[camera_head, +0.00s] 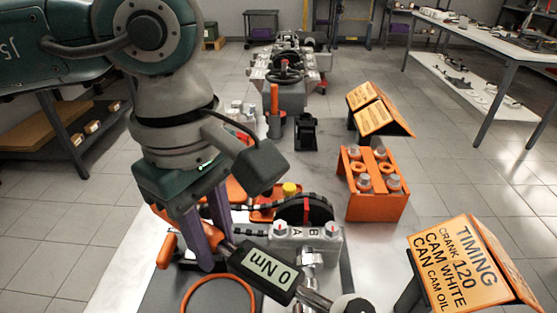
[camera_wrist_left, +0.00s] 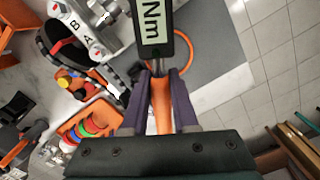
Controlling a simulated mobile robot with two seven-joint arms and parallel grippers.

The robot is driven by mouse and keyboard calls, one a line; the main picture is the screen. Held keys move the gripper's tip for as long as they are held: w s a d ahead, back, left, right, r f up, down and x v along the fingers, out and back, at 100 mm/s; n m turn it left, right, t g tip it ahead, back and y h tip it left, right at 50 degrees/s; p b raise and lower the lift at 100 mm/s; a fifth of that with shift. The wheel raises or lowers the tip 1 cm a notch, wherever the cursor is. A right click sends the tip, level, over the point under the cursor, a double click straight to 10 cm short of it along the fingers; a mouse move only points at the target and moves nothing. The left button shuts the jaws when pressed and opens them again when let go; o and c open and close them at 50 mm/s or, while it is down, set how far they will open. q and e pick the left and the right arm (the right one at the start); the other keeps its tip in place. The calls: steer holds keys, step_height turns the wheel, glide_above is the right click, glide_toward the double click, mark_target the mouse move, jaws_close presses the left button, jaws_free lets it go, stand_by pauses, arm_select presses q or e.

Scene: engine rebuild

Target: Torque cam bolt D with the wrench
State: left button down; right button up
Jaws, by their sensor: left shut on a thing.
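My left gripper (camera_head: 208,238) is shut on the orange handle of the torque wrench (camera_head: 262,270). The wrench's dark body has a display reading 0 Nm. In the left wrist view the gripper (camera_wrist_left: 161,85) has the handle (camera_wrist_left: 161,108) between its purple fingers. The wrench's shaft runs to the lower right, in front of the engine block (camera_head: 328,243), and ends at a round dark head (camera_head: 352,304). Bolts stand on the grey caps marked A (camera_head: 280,228) and B (camera_head: 331,229). No mark D is readable. My right gripper is out of view.
A toothed black wheel (camera_head: 304,208) stands behind the caps. An orange bolt rack (camera_head: 376,205) and an orange sign (camera_head: 458,263) stand to the right. An orange ring (camera_head: 217,279) lies below the gripper. Colored rings lie in an orange tray (camera_wrist_left: 107,105).

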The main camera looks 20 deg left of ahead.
arm_select(q)
steer(key=shift+w+d+m+b, duration=0.25)
steer(key=shift+w+m+b, duration=0.35)
steer(key=shift+w+b, duration=0.25)
stand_by(0.3)
steer(key=shift+w+d+m+b, duration=0.25)
steer(key=shift+w+m+b, duration=0.35)
steer(key=shift+b, duration=0.45)
steer(key=shift+w+d+m+b, duration=0.35)
steer(key=shift+w+m+b, duration=0.15)
steer(key=shift+w+b, duration=0.35)
